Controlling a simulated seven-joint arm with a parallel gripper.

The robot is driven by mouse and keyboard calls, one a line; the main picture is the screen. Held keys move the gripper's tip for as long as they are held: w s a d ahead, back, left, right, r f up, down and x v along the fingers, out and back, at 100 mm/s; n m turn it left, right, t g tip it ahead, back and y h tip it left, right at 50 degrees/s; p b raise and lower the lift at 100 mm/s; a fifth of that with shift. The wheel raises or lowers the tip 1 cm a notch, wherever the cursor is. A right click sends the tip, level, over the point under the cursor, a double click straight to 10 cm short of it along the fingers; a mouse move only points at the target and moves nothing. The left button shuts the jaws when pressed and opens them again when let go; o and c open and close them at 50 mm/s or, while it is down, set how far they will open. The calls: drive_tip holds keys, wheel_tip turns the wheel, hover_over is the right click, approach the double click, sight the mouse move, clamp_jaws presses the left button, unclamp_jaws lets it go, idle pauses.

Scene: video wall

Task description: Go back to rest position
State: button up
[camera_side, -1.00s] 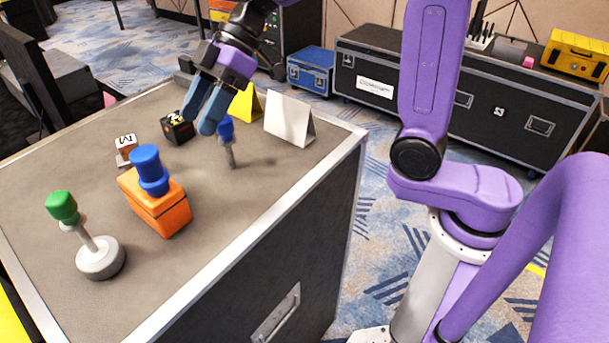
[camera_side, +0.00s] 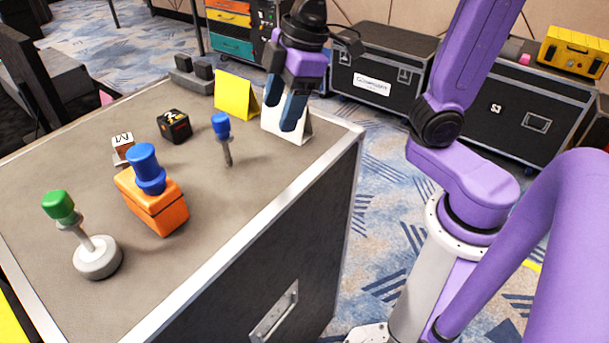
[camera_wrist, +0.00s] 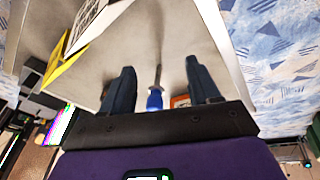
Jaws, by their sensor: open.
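My gripper (camera_side: 284,108) is open and empty. In the side view it hangs above the far right part of the table, in front of the white folded card (camera_side: 303,131). In the wrist view its two dark fingers (camera_wrist: 158,82) are spread apart. A blue-handled screwdriver (camera_side: 222,133) stands upright on the table, left of the gripper. It also shows in the wrist view (camera_wrist: 155,98), seen between the fingers but apart from them. An orange box (camera_side: 160,212) with a blue knob-like piece (camera_side: 147,170) on top sits nearer the front.
The grey-topped table (camera_side: 255,213) also holds a green-topped stand (camera_side: 96,258), a black cube (camera_side: 174,126), a white-faced block (camera_side: 122,146) and a yellow folded card (camera_side: 235,95). Black cases (camera_side: 385,68) stand behind on the carpet. The air above the table's near right is clear.

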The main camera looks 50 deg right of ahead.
drive_tip(key=s+d+f+g, duration=0.1)
drive_tip(key=s+d+f, duration=0.2)
drive_tip(key=s, duration=0.5)
drive_tip(key=s+d+f+g+h, duration=0.1)
drive_tip(key=s+d+f, duration=0.3)
drive_tip(key=s+f, duration=0.2)
drive_tip(key=shift+s+d+g+h, duration=0.3)
drive_tip(key=shift+s, duration=0.95)
